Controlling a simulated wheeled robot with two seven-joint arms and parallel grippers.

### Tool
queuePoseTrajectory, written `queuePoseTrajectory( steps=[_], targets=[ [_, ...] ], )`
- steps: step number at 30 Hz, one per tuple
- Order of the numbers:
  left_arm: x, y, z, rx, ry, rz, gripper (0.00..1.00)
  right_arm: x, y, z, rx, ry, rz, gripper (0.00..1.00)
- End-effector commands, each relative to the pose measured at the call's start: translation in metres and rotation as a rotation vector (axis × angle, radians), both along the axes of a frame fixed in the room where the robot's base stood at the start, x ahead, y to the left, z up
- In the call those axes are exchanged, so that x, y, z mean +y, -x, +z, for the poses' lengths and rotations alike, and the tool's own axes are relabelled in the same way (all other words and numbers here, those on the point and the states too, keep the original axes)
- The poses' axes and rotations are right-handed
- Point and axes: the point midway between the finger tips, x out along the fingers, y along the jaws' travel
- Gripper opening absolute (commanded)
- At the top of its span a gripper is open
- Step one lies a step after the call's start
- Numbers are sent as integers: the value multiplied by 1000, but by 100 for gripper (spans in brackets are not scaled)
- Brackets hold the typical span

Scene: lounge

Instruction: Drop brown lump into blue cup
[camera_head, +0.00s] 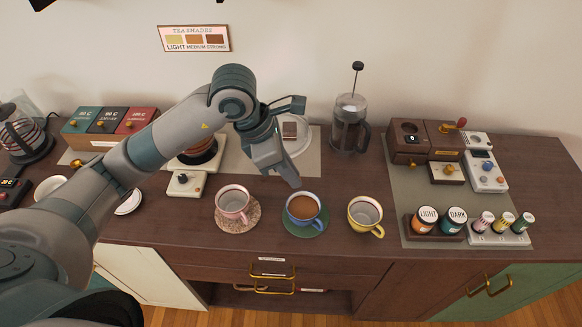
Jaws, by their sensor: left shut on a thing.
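The blue cup (291,211) stands on a green coaster (318,231) in the middle of the counter and holds brown liquid. My left gripper (293,182) comes in from the left and points down, just behind and above the cup's rim. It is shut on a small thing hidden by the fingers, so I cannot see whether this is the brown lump. A small brown block-like item (290,130) lies on a white plate (304,143) behind the gripper. My right gripper is not in view.
A pink cup (232,203) on a coaster stands left of the blue cup and a yellow cup (364,213) right of it. A French press (349,125) stands behind. Jars (425,222) and a grinder (409,142) fill the right side. The counter's front strip is clear.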

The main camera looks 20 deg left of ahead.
Motion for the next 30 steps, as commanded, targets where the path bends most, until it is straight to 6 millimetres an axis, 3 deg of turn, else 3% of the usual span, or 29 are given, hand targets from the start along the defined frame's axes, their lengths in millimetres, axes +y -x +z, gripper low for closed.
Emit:
queuePoseTrajectory(
  steps=[9, 21, 22, 24, 30],
  targets=[
    [0, 0, -28, 0, 1, 0, 0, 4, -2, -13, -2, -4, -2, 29],
    [0, 0, -32, -2, 0, -1, 0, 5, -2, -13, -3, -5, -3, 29],
    [0, 0, -32, -2, 0, -1, 14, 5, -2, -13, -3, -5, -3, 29],
    [0, 0, -32, -2, 0, -1, 30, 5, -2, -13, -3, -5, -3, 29],
    [0, 0, -31, -2, 0, -1, 33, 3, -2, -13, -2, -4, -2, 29]
  ],
)
